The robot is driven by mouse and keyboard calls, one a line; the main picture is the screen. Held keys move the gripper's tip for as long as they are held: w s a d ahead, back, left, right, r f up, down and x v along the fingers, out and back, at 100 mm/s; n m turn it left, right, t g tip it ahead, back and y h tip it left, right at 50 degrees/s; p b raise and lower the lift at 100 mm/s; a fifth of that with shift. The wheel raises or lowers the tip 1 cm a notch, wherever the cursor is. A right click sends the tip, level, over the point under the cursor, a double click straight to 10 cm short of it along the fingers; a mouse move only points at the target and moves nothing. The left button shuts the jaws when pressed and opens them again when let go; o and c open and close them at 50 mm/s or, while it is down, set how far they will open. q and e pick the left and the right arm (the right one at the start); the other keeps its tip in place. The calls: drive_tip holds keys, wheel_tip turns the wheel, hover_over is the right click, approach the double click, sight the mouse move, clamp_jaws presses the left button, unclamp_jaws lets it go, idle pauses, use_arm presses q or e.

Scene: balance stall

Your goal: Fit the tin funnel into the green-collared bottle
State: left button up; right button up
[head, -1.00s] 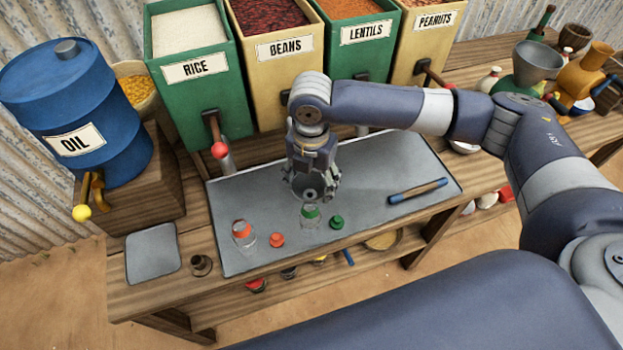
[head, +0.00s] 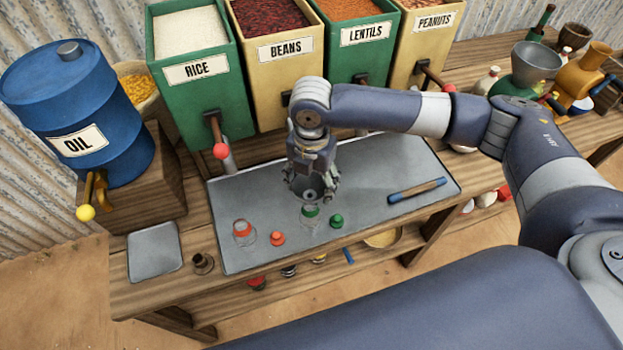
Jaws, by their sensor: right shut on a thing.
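The green-collared bottle (head: 311,213) stands upright on the grey tray mat (head: 240,262) near its front edge; it is small and clear, with a green neck ring. My right gripper (head: 311,196) points down just above and behind it in the picture, shut on the grey tin funnel (head: 308,193). Only the funnel's round mouth and dark hole show between the fingers. The spout is hidden, so I cannot tell whether it is in the bottle's neck. My left gripper is not in view.
A red-collared bottle (head: 243,233), a red cap (head: 277,238) and a green cap (head: 337,221) stand nearby. A blue-ended rod (head: 417,191) lies to the right. The oil drum (head: 75,115) and food bins (head: 197,100) stand behind.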

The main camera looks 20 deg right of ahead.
drive_tip(key=shift+f, duration=1.45)
idle(1.0)
drive_tip(key=o, duration=1)
drive_tip(key=o, duration=0.3)
drive_tip(key=shift+r, duration=0.1)
wheel_tip(320, 180, up, 5)
drive_tip(key=p, duration=0.5)
drive_tip(key=shift+r+p, duration=0.3)
drive_tip(key=shift+r, duration=0.65)
